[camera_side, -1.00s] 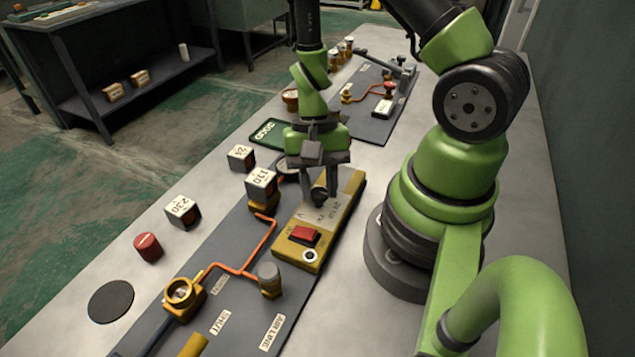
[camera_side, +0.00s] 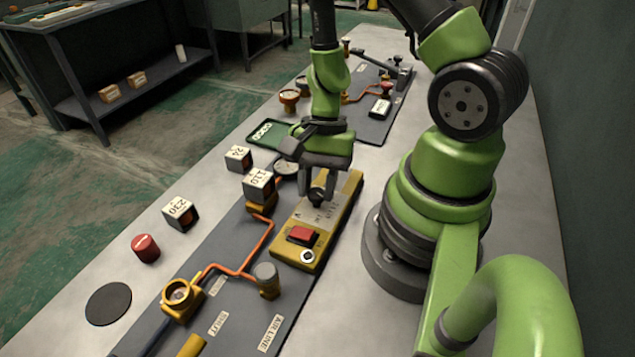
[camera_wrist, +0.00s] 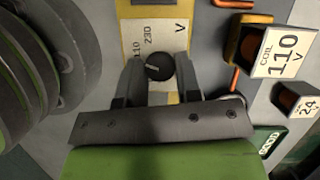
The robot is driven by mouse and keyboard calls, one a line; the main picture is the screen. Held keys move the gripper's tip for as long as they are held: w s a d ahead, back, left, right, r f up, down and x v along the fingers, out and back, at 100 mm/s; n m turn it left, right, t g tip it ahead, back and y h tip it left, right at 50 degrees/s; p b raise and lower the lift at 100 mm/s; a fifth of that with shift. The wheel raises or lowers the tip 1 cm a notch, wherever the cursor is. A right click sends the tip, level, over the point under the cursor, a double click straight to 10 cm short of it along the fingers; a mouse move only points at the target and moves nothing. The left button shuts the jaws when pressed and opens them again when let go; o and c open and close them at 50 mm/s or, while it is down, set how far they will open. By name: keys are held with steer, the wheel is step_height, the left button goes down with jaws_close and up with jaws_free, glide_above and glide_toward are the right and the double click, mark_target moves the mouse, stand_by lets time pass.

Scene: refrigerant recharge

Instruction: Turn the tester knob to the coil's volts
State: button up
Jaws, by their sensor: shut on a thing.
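The yellow tester (camera_side: 288,251) lies on the bench with a red button and a pale dial plate (camera_wrist: 150,36) printed 110, 230 and V. My gripper (camera_side: 317,192) points down over it, its fingers shut on the dark round tester knob (camera_side: 318,196). In the wrist view the knob (camera_wrist: 159,67) sits between both fingertips; a pale mark shows on it, but its exact setting is hard to read. The coil marked 110 V (camera_side: 258,186) stands on a brass-coloured fitting left of the tester; it also shows in the wrist view (camera_wrist: 283,50).
Coil blocks marked 24 (camera_side: 238,158) and 230 (camera_side: 180,212) stand on the bench at left, with a red cap (camera_side: 146,248) and a black disc (camera_side: 108,304). Orange pipe (camera_side: 258,245) and a round gauge (camera_side: 286,168) are close to the tester.

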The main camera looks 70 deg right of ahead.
steer(key=o, duration=0.9)
steer(key=v, duration=1)
steer(key=s+a+r+n+t, duration=0.1)
steer(key=a+r+n+t, duration=0.1)
steer(key=r+n, duration=0.2)
steer(key=s+a+r+n+t+h, duration=0.1)
steer(key=a+r+n+t, duration=0.1)
steer(key=r, duration=0.5)
steer(key=s+a+r+n+t+h, duration=0.1)
steer(key=s+a+r+n+t, duration=0.1)
steer(key=r+n, duration=0.4)
steer(key=shift+a+r+t, duration=0.2)
steer(key=shift+a+t, duration=0.4)
steer(key=shift+t, duration=0.4)
